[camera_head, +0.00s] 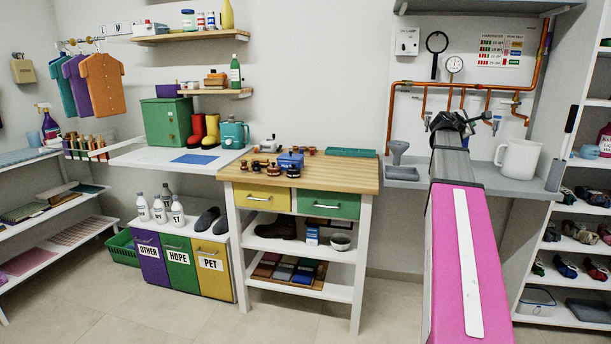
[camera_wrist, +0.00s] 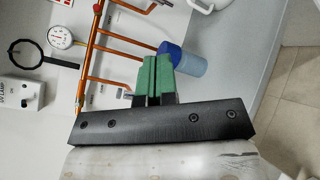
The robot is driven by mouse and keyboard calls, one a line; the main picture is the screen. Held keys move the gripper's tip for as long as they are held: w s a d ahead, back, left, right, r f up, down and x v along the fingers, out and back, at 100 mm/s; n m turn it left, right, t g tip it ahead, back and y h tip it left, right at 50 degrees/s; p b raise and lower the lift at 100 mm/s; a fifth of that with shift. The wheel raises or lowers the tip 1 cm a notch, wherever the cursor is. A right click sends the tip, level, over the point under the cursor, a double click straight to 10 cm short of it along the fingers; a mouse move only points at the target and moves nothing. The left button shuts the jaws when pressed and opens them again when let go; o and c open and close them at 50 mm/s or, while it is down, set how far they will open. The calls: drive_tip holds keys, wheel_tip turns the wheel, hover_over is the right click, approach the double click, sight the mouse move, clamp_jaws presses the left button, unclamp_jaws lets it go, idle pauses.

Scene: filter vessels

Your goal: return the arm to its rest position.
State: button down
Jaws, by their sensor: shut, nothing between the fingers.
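My arm reaches out over the grey counter (camera_head: 400,184) at the right in the head view, its pink link in the foreground. My gripper (camera_wrist: 154,74) shows in the wrist view with its green fingertips shut together and nothing between them. In the head view the arm hides the fingertips. Just past the fingers in the wrist view stands a blue vessel (camera_wrist: 190,64) with a darker blue cap. The fingers overlap its edge in the picture; I cannot tell whether they touch it. The arm hides this vessel in the head view.
Copper pipes (camera_head: 408,88) run along the wall behind the counter, with a gauge (camera_head: 454,65) and a black ring (camera_head: 436,42) above. A grey funnel (camera_head: 397,152) and a white jug (camera_head: 517,158) stand either side of my arm. A wooden-topped workbench (camera_head: 345,172) is at the left.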

drive_tip(key=s+a+f+m+g+y, duration=0.1)
drive_tip(key=s+a+f+m+y, duration=0.15)
drive_tip(key=a+f, duration=0.7)
drive_tip(key=s+a+f+m+g+y, duration=0.1)
drive_tip(key=a+f+m+g+y, duration=0.2)
drive_tip(key=f, duration=1.1)
drive_tip(key=s+a+f+m+y, duration=0.25)
drive_tip(key=a+f, duration=0.45)
drive_tip(key=f, duration=0.4)
drive_tip(key=s+a+f+m+g+y, duration=0.5)
drive_tip(key=s+a+f+m+y, duration=0.1)
drive_tip(key=s+a+f, duration=1.2)
wheel_tip(320, 180, down, 2)
drive_tip(key=shift+s+a+f, duration=0.2)
drive_tip(key=shift+a, duration=0.65)
